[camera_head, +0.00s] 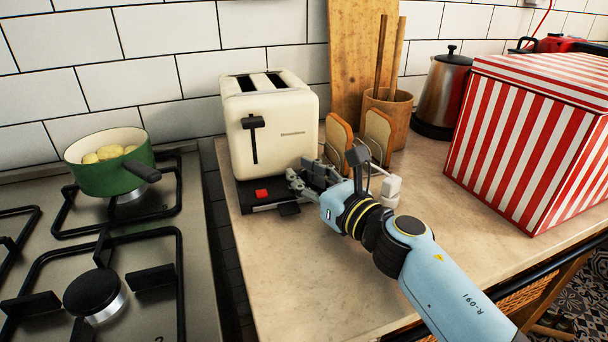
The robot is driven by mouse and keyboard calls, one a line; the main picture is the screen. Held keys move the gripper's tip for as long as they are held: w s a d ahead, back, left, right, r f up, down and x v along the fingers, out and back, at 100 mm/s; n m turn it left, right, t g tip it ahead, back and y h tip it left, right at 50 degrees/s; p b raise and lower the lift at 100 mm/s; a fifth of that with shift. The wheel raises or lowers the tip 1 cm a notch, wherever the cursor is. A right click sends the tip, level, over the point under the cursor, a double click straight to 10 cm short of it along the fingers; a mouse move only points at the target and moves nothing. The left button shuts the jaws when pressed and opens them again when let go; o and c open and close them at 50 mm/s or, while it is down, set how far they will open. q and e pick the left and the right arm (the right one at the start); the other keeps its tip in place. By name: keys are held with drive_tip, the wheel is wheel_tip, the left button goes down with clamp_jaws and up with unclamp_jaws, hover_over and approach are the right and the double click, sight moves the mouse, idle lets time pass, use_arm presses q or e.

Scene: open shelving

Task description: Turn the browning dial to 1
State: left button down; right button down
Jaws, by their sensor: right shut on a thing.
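The cream toaster (290,128) stands on the counter with its lever (254,122) up and both slots empty. Its black base has a red button (262,193) on the front. My right gripper (296,185) is shut at the right part of this base, just right of the red button. It is closed on the browning dial, which its fingers hide, so I cannot read the dial's number. My left gripper is not in view.
Two bread slices (377,138) stand upright right of the toaster, close behind my gripper. A striped box (530,135), a kettle (442,90) and a utensil pot (387,112) are further right. A green pot (110,168) sits on the hob at left. The front counter is clear.

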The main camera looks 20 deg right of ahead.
drive_tip(key=shift+d+n+g+y+b, duration=0.15)
drive_tip(key=shift+n+g+y+b, duration=0.2)
drive_tip(key=shift+n+y, duration=0.55)
drive_tip(key=n+g+y+b, duration=0.1)
drive_tip(key=g+y, duration=0.1)
drive_tip(key=y, duration=0.1)
drive_tip(key=shift+w+d+f+n+b, duration=0.1)
drive_tip(key=shift+w+f+n+b, duration=0.1)
drive_tip(key=shift+n+b, duration=0.2)
drive_tip(key=shift+s+r+n+g+y+b, duration=0.1)
drive_tip(key=shift+n+g+y+b, duration=0.35)
drive_tip(key=shift+y, duration=0.25)
drive_tip(key=shift+r, duration=0.1)
drive_tip(key=c, duration=1.1)
unclamp_jaws()
drive_tip(key=shift+s, duration=0.1)
drive_tip(key=shift+v, duration=3.9)
